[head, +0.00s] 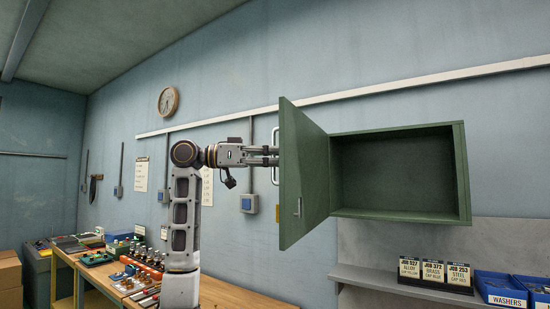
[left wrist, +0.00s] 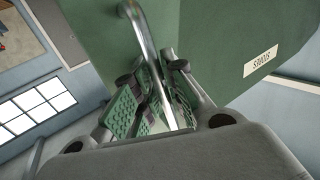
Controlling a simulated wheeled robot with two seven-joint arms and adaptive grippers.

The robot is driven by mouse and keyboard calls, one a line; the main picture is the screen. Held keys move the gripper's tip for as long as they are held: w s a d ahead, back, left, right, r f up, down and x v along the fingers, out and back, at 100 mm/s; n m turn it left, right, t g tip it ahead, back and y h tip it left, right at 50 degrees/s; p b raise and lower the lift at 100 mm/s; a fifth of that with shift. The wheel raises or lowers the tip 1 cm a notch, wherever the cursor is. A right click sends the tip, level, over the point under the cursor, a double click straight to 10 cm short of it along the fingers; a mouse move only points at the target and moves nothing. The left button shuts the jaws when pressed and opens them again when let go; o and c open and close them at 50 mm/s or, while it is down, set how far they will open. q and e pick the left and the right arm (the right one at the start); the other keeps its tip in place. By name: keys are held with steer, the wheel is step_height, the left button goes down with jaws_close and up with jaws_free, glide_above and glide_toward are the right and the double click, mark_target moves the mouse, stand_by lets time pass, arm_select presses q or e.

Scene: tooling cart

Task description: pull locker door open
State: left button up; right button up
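The green locker (head: 462,175) is mounted on the wall with its empty inside in view. Its door (head: 312,165) is hinged on the left side and stands wide open, swung out towards me. A metal bar handle (left wrist: 143,35) is on the door's outer face; it also shows at the door's left edge in the head view (head: 274,178). My left gripper (head: 272,155) reaches in from the left at that outer face. In the left wrist view its padded fingers (left wrist: 160,90) close around the bar. My right gripper is in neither view.
A shelf (head: 375,279) with label cards (head: 433,272) and blue bins (head: 500,289) is below the locker. A workbench (head: 235,296) with tools and small parts stands at lower left. The wall carries a clock (head: 168,101) and conduit boxes (head: 249,204).

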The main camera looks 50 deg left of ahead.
arm_select(q)
steer(key=o, duration=0.3)
steer(key=shift+s, duration=0.15)
steer(key=shift+v, duration=6)
steer(key=shift+r, duration=0.1)
